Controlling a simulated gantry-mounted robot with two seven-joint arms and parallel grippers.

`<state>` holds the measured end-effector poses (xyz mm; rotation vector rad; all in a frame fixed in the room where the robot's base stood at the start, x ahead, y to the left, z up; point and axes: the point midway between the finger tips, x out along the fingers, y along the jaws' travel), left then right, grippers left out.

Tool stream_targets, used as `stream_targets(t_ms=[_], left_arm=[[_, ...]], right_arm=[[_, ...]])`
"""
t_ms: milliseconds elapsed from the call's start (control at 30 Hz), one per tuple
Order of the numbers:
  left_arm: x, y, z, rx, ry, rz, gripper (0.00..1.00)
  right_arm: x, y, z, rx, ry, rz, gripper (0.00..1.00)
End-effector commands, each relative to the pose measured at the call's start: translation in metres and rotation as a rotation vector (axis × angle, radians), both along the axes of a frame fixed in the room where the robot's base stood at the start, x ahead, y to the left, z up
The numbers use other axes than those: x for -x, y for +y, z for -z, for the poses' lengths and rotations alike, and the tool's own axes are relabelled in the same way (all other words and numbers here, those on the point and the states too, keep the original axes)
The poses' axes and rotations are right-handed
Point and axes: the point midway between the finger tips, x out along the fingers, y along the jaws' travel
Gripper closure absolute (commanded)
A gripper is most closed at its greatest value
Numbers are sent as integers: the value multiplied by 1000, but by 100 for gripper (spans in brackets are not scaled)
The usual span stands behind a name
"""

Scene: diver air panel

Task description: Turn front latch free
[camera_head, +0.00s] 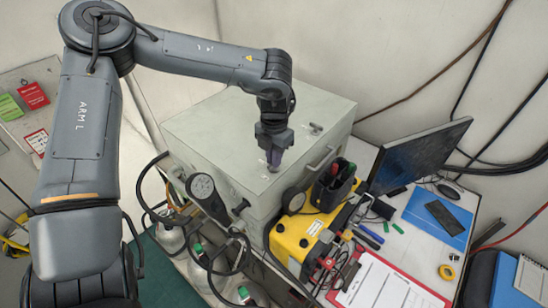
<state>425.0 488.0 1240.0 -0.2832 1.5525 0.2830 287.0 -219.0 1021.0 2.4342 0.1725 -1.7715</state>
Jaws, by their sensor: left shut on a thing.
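A large pale grey-green box (235,118) stands in the middle, its flat top facing me. My left gripper (273,160) points down over the front part of this top. It is shut on a small part at the lid surface, taken to be the front latch; the fingers hide most of it, so I cannot tell how far it is turned. A second small dark latch (315,128) sits uncovered on the top farther back and to the right. My right gripper is not in view.
A yellow case (298,238) and a dark tool holder (333,186) stand close to the box's front right. A monitor (420,152), blue folder (437,215) and red clipboard (385,285) occupy the table at right.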

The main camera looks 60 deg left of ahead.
Motion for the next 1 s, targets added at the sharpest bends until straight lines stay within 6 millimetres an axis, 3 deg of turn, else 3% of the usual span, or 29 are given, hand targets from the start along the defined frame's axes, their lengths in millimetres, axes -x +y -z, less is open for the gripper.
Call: stream_targets(t_ms=[567,600,733,1000], left_arm=[[0,0,0,0,-1,-34,100],[0,0,0,0,-1,-34,85],[0,0,0,0,-1,-33,65],[0,0,0,0,-1,-32,64]], right_arm=[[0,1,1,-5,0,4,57],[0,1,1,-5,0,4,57],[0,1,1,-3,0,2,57],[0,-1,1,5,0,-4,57]])
